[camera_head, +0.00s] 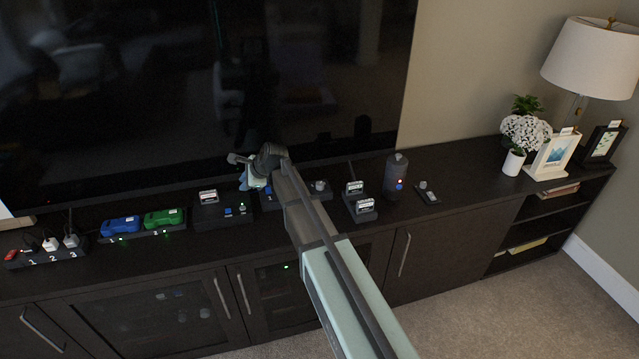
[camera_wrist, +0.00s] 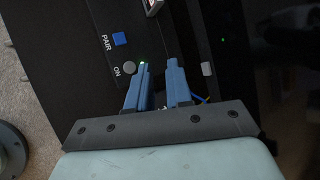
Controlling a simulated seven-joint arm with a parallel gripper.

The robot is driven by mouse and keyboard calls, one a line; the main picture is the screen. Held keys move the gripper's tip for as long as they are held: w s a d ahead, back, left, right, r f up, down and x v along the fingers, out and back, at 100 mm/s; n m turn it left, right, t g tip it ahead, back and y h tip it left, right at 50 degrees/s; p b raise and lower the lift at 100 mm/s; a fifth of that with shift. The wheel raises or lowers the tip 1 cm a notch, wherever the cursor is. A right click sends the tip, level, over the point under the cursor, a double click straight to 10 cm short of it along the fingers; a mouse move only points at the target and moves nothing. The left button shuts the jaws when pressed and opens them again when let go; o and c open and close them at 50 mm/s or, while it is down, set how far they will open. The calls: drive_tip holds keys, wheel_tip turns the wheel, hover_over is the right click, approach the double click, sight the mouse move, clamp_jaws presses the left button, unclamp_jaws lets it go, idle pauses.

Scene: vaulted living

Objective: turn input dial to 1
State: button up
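No label reading "input" can be made out. A round grey knob (camera_head: 320,186) is on the dark box behind my arm, and it may be the input dial; its setting is too small to read. My gripper (camera_head: 246,172) is above the cabinet, in front of the television, near the left end of that box. In the wrist view, my gripper's two blue fingers (camera_wrist: 160,68) stand slightly apart with nothing clearly held between them.
A black box with blue buttons (camera_head: 223,213) and blue and green packs (camera_head: 163,219) stand left of my gripper. A dark cylinder (camera_head: 394,175) and a small panel with a knob (camera_head: 427,192) stand right. The television (camera_head: 200,90) is close behind.

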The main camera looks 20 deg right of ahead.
sight(319, 184)
drive_tip(key=o, duration=0.4)
drive_tip(key=w+d+g+h, duration=0.1)
drive_tip(key=d, duration=0.3)
drive_tip(key=w+d+r+n+g+h, duration=0.1)
drive_tip(key=w+d, duration=0.1)
drive_tip(key=d, duration=0.3)
drive_tip(key=w+d+g+h, duration=0.1)
drive_tip(key=w+d, duration=0.1)
drive_tip(key=d, duration=0.2)
drive_tip(key=shift+d+r+n, duration=0.15)
drive_tip(key=shift+n, duration=0.25)
drive_tip(key=shift+o, duration=1.4)
drive_tip(key=d+r+g+h, duration=0.2)
drive_tip(key=d+r+g, duration=0.1)
drive_tip(key=d, duration=0.9)
drive_tip(key=shift+r+n, duration=0.15)
drive_tip(key=shift+n, duration=0.15)
drive_tip(key=shift+h, duration=0.3)
drive_tip(key=f, duration=1.3)
drive_tip(key=shift+s+d+f, duration=0.15)
drive_tip(key=shift+d+f, duration=0.1)
drive_tip(key=shift+d, duration=0.15)
drive_tip(key=shift+c, duration=0.2)
drive_tip(key=c, duration=1)
